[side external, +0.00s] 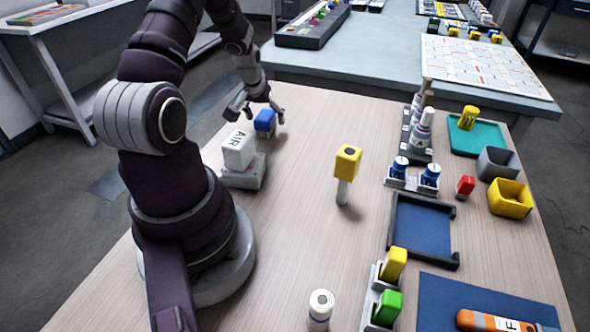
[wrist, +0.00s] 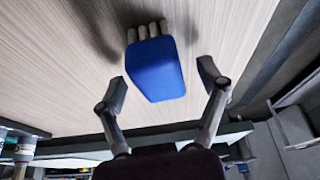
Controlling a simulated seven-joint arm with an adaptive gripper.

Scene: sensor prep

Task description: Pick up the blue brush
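The blue brush (side external: 265,121) is near the far left edge of the wooden table, just beyond the white block marked AIR. In the wrist view the blue brush (wrist: 156,68) shows a blue body with a row of pale grey bristle-like tufts at its upper end. My gripper (side external: 256,112) is at the brush in the side view. In the wrist view my gripper (wrist: 162,84) is open, with one finger on each side of the blue body and a visible gap on both sides. No contact shows.
The white AIR block (side external: 238,149) sits on a grey base close to my gripper. A yellow-headed brush (side external: 347,163) stands mid-table with clear wood around it. A blue tray (side external: 422,229), small bottles (side external: 430,176) and a yellow bin (side external: 510,198) are at the right.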

